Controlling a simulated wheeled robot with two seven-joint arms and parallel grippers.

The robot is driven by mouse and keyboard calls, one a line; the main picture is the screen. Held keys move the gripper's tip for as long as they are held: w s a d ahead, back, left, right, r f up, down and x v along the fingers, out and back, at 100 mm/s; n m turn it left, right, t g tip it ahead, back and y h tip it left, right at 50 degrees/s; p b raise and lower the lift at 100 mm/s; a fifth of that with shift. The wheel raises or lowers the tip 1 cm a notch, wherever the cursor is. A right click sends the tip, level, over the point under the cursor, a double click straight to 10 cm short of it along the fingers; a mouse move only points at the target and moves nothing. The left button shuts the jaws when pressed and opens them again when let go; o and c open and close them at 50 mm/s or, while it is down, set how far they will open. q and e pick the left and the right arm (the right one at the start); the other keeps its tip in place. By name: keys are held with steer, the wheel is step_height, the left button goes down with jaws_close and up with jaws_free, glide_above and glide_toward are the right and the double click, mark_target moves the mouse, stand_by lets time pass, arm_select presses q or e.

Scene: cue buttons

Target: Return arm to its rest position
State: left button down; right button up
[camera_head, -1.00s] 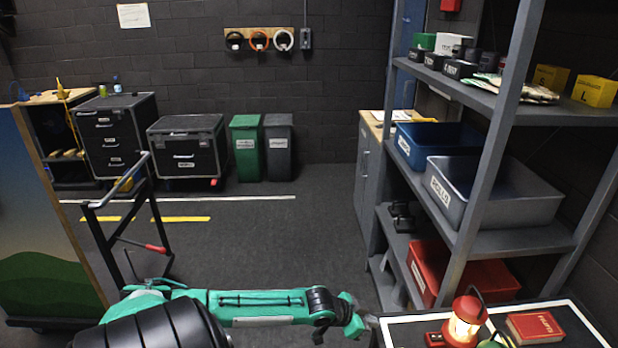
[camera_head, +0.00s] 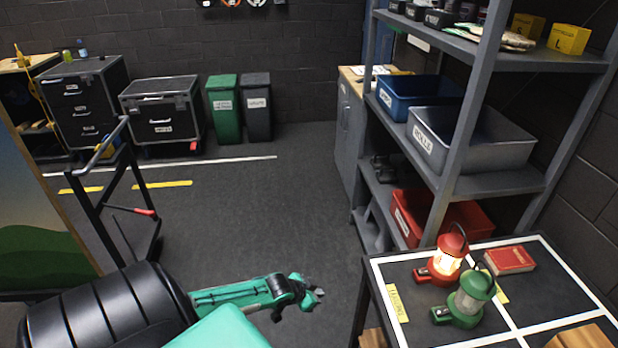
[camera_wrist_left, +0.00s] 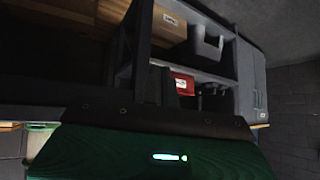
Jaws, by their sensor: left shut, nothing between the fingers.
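My left arm comes in from the lower left in the head view, with a black sleeve and green links. Its left gripper (camera_head: 318,294) is shut and empty, held in the air over the floor to the left of the table (camera_head: 364,290). On the table stand a lit red lantern (camera_head: 446,262) and an unlit green lantern (camera_head: 471,300), both apart from the gripper. The left wrist view is mostly filled by a green and dark part of my own arm, and no fingertips show there. My right gripper is not in view.
A grey shelf (camera_head: 510,184) with blue, grey and red bins stands behind the table. A red book (camera_head: 509,260) lies on the table. A black cart frame (camera_head: 128,205) stands at left. Green (camera_head: 224,108) and dark (camera_head: 257,105) waste bins stand at the back wall. The middle floor is clear.

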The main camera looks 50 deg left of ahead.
arm_select(q)
steer(key=shift+s+a+f, duration=0.15)
steer(key=shift+s+f, duration=0.2)
steer(key=shift+f, duration=0.05)
stand_by(0.4)
steer(key=s+d+f+n+g+y, duration=0.1)
steer(key=s+f+g, duration=0.1)
steer(key=s+f, duration=0.7)
steer(key=s+d+f+g+y, duration=0.1)
steer(key=s+f+g, duration=0.1)
steer(key=s+f, duration=0.75)
steer(key=s+d+f+g, duration=0.2)
steer(key=s+d+f, duration=0.5)
steer(key=s, duration=0.4)
steer(key=s+d+f+g, duration=0.2)
steer(key=s+d+f, duration=0.5)
steer(key=s, duration=0.5)
steer(key=shift+d+f+m+h, duration=0.3)
steer(key=shift+d+f+h, duration=0.1)
steer(key=shift+d, duration=0.1)
